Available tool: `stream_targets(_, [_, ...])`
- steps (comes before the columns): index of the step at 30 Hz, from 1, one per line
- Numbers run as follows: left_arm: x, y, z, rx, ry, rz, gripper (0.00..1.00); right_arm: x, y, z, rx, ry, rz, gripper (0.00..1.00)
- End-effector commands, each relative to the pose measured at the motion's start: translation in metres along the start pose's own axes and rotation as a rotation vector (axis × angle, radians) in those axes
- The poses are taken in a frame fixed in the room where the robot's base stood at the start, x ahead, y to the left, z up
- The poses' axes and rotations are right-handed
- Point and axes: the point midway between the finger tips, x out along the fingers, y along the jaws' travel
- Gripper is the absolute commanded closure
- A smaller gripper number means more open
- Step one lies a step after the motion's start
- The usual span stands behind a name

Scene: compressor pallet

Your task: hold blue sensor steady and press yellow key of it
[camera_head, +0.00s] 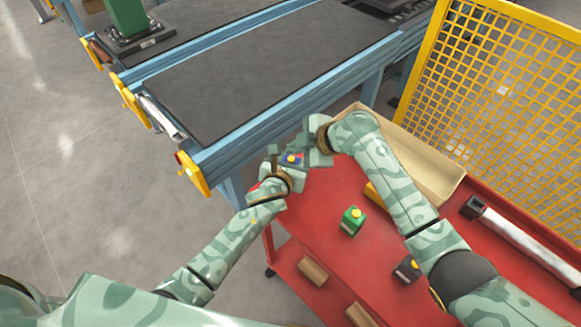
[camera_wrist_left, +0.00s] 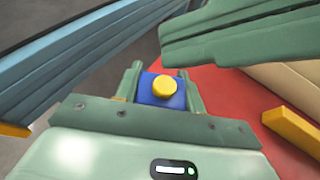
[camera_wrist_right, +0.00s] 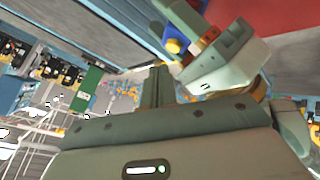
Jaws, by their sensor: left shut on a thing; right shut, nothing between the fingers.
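The blue sensor (camera_head: 290,162) with its round yellow key (camera_head: 291,158) is held at the far left end of the red cart. My left gripper (camera_head: 288,163) is shut on it. In the left wrist view the blue sensor (camera_wrist_left: 150,97) sits between the two fingers, with the yellow key (camera_wrist_left: 164,85) facing up and uncovered. My right gripper (camera_head: 303,147) is shut and empty, right beside the sensor. Its fingers (camera_wrist_right: 158,85) appear apart from the yellow key (camera_wrist_right: 172,46) in the right wrist view; exact spacing is hard to judge.
The red cart (camera_head: 320,205) carries a green sensor (camera_head: 353,221), a black one (camera_head: 407,269), a yellow piece (camera_head: 371,192), a beige tray (camera_head: 440,178) and a metal cylinder (camera_head: 525,240). A blue-framed conveyor (camera_head: 250,85) lies behind, and a yellow mesh fence (camera_head: 500,90) stands at right.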

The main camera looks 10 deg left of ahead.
Motion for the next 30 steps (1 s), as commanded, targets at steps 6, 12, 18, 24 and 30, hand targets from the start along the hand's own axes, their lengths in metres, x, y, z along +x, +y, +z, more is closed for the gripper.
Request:
stream_targets(6, [0.0,0.0,-0.001,0.0,0.001,0.0,0.86,-0.016,0.012,-0.012,-0.003,0.001,0.002,1.0])
stream_targets(12, [0.0,0.0,-0.001,0.001,0.001,0.0,0.86,-0.027,0.02,-0.02,-0.002,0.0,0.002,1.0])
stream_targets(18, [0.0,0.0,-0.001,0.0,0.001,0.0,0.86,-0.029,0.021,-0.021,0.0,0.0,0.001,1.0])
stream_targets(24, [0.0,0.0,-0.001,0.001,0.001,0.0,0.86,-0.029,0.021,-0.021,0.0,0.0,0.001,1.0])
stream_targets(30, [0.0,0.0,-0.001,0.0,0.001,0.0,0.86,-0.029,0.021,-0.021,0.0,0.0,0.001,1.0])
